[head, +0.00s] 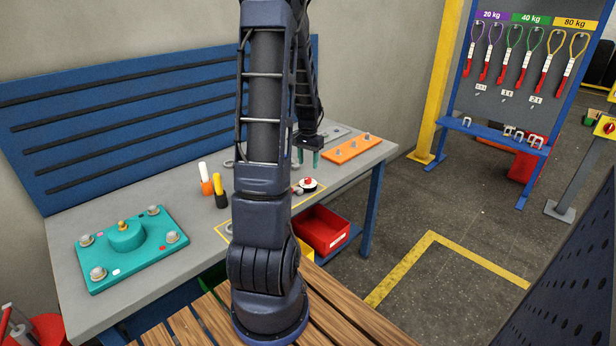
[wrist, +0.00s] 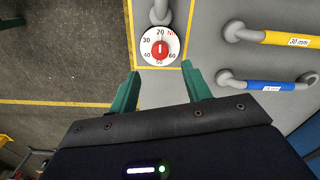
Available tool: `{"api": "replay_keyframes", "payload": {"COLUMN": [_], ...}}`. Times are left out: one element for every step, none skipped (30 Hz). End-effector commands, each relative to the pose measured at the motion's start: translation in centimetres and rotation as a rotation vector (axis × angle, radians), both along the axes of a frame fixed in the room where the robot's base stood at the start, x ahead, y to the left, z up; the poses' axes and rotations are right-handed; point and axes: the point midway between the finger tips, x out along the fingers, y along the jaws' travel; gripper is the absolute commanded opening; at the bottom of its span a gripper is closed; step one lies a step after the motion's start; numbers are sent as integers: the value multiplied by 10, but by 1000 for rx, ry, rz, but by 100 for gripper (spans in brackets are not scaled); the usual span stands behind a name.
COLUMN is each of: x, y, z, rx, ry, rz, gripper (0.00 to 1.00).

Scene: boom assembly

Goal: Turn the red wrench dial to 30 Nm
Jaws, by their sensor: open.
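The red wrench dial (wrist: 160,49) is a red knob on a round white face, at the top of the wrist view. Its face reads 20 at the top, 30 at upper left, 40 at lower left, 50 at the bottom and 60 at lower right. A pale mark on the knob runs roughly up and down; I cannot tell which end is the pointer. The dial also shows on the bench in the head view (head: 308,183). My gripper (wrist: 161,82) is open and empty, its green fingers apart and short of the dial. It also shows in the head view (head: 308,157).
A yellow-handled wrench (wrist: 290,39) and a blue-handled wrench (wrist: 271,86) lie right of the dial in the wrist view. An orange plate (head: 352,148) with pegs lies behind on the bench. A red bin (head: 322,232) sits below the bench edge. A teal fixture (head: 130,250) is at left.

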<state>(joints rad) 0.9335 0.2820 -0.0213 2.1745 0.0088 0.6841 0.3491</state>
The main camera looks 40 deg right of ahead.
Motion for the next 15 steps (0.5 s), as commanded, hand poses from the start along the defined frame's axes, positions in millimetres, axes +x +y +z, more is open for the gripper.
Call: {"api": "replay_keyframes", "payload": {"x": [-1, -1, -1, -1, -1, -1, -1, -1, 0, 0, 0, 0, 0, 0, 0], "y": [1, 1, 1, 1, 1, 1, 1, 1, 0, 1, 1, 0, 0, 1, 1], "z": [-10, -16, -23, -28, -33, -39, -43, -47, -52, -55, -58, -62, -64, -66, -67], "rx": [4, 4, 4, 4, 4, 4, 4, 3, 2, 2, 2, 1, 1, 1, 1], "ry": [3, 2, 2, 3, 2, 2, 2, 1, 1, 1, 1, 0, 0, 0, 0], "rz": [0, 0, 0, 0, 1, 1, 1, 1, 1, 1, 1, 1, 1, 1, 1], "gripper": [48, 48, 48, 48, 48, 48, 48, 48, 48, 48, 48, 48, 48, 48, 48]}}
